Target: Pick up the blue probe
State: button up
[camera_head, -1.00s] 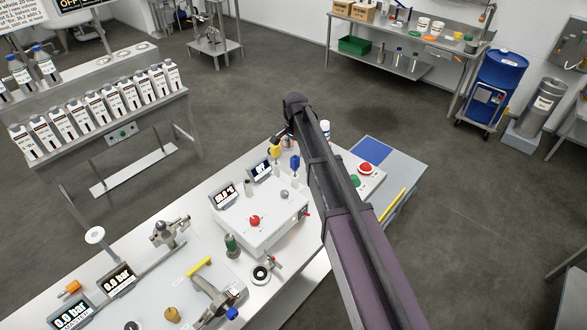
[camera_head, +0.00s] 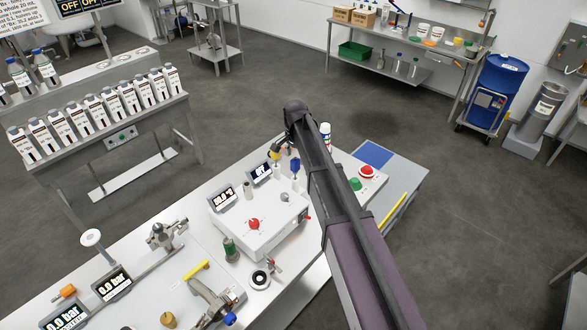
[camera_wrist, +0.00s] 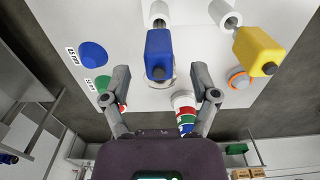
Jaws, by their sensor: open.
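The blue probe (camera_head: 295,168) stands upright on the white instrument box on the bench in the head view. In the wrist view the blue probe (camera_wrist: 158,52) is near the middle, ahead of my gripper (camera_wrist: 160,97). The two fingers are spread apart, with nothing held, and the probe lies roughly between their lines. I cannot tell the remaining distance exactly. In the head view my gripper (camera_head: 281,142) is mostly hidden behind my arm, close to the yellow probe (camera_head: 275,154). The yellow probe (camera_wrist: 258,50) also shows at the right in the wrist view.
A white bottle with a coloured label (camera_wrist: 185,112) is near the right finger. A blue round cap (camera_wrist: 92,56) and a green one (camera_wrist: 103,84) are at the left. A red button (camera_head: 367,170) and small displays (camera_head: 222,197) are on the bench near the probes.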

jog(key=b, duration=0.4)
send_over(295, 176)
jog(key=shift+w+f, duration=0.2)
jog(key=shift+f, duration=1.9)
grip_shut()
